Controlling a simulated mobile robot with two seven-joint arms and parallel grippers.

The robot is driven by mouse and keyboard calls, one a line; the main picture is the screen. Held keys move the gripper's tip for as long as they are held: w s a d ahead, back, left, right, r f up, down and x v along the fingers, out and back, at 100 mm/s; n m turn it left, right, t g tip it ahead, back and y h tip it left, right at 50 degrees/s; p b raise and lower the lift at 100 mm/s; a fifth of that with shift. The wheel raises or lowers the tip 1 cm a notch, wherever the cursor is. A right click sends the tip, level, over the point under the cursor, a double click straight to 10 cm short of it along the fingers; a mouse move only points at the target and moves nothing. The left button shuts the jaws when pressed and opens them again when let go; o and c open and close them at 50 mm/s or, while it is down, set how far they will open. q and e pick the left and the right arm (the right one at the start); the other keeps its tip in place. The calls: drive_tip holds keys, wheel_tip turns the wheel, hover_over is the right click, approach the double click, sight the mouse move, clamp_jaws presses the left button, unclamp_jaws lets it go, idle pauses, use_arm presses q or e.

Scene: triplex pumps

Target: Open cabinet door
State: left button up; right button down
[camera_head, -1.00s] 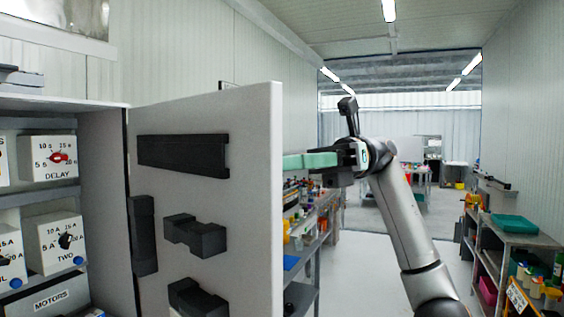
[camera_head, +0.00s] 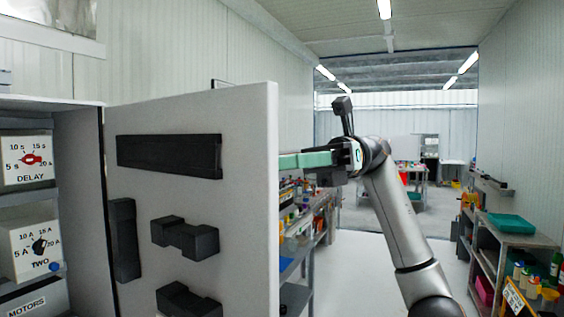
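The cabinet door (camera_head: 240,135) stands open on the left, a light grey panel with its inner face toward me and black blocks fixed on it. The cabinet (camera_head: 80,160) behind its hinge side shows shelves with control boxes. My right gripper (camera_head: 305,159) is at the door's free edge, its green fingers pointing left. The fingertips reach the edge or pass behind it, so their tips are partly hidden. I cannot tell the gap between the fingers or whether they grip the door. My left gripper is out of view.
Inside the cabinet are a DELAY box (camera_head: 27,160), a TWO box (camera_head: 36,243) and a MOTORS box (camera_head: 30,300). Shelves with items (camera_head: 310,235) stand behind the door. A right-hand shelf (camera_head: 515,235) carries a green tray (camera_head: 512,224). The aisle floor (camera_head: 370,265) between is clear.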

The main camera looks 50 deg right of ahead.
drive_tip(key=shift+w+d, duration=0.1)
drive_tip(key=shift+w, duration=0.2)
drive_tip(key=c, duration=1.1)
unclamp_jaws()
drive_tip(key=o, duration=0.3)
drive_tip(key=shift+w, duration=0.2)
drive_tip(key=shift+o, duration=1)
drive_tip(key=shift+s, duration=0.1)
drive_tip(key=s+d+p, duration=0.1)
drive_tip(key=d+p, duration=0.1)
drive_tip(key=d, duration=1)
drive_tip(key=shift+s, duration=0.4)
drive_tip(key=shift+d, duration=0.15)
